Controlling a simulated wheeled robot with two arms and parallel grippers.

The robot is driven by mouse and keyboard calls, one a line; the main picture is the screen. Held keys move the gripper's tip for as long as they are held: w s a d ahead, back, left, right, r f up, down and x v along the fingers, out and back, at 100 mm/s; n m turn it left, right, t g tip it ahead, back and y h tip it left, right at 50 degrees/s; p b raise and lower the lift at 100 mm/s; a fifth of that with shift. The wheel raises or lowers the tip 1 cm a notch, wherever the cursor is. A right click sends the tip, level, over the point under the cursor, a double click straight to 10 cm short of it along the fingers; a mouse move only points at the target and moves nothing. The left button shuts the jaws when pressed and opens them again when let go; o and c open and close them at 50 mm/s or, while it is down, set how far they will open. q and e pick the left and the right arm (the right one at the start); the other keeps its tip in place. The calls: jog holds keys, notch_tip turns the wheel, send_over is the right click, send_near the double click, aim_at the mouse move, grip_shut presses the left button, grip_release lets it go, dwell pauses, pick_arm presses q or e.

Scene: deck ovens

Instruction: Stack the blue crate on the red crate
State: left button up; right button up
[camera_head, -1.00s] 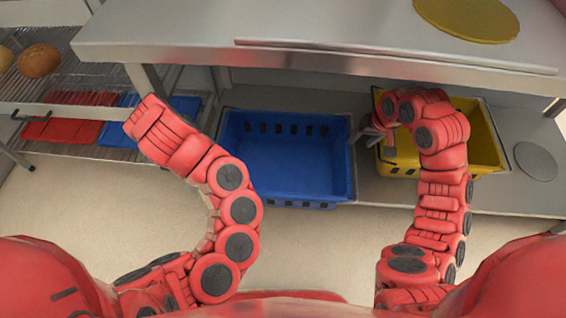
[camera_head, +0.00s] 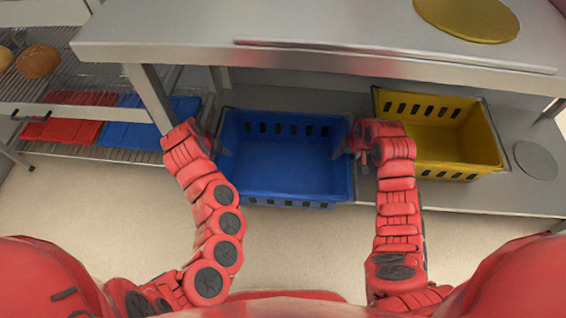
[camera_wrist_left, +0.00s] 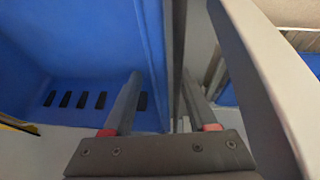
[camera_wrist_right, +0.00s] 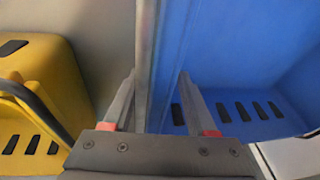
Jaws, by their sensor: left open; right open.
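The blue crate (camera_head: 290,165) stands empty on the lower shelf of the steel table, with slots in its walls. My left gripper (camera_head: 220,143) is open at its left wall. In the left wrist view, the left gripper's fingers (camera_wrist_left: 162,88) lie on either side of the blue crate's rim (camera_wrist_left: 153,40). My right gripper (camera_head: 352,143) is open at its right wall. In the right wrist view, the right gripper's fingers (camera_wrist_right: 157,88) lie on either side of the blue crate's rim (camera_wrist_right: 170,50). Neither is closed on it. I see no red crate that I can make out clearly.
A yellow crate (camera_head: 455,172) stands right of the blue one, close to my right arm. The steel tabletop (camera_head: 320,45) overhangs the shelf, with a table leg (camera_head: 150,95) near my left gripper. A wire rack at left holds bread and flat red (camera_head: 72,130) and blue pieces.

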pick_arm(q)
jog(key=shift+x, duration=1.25)
pick_arm(e)
jog(key=shift+x, duration=1.2)
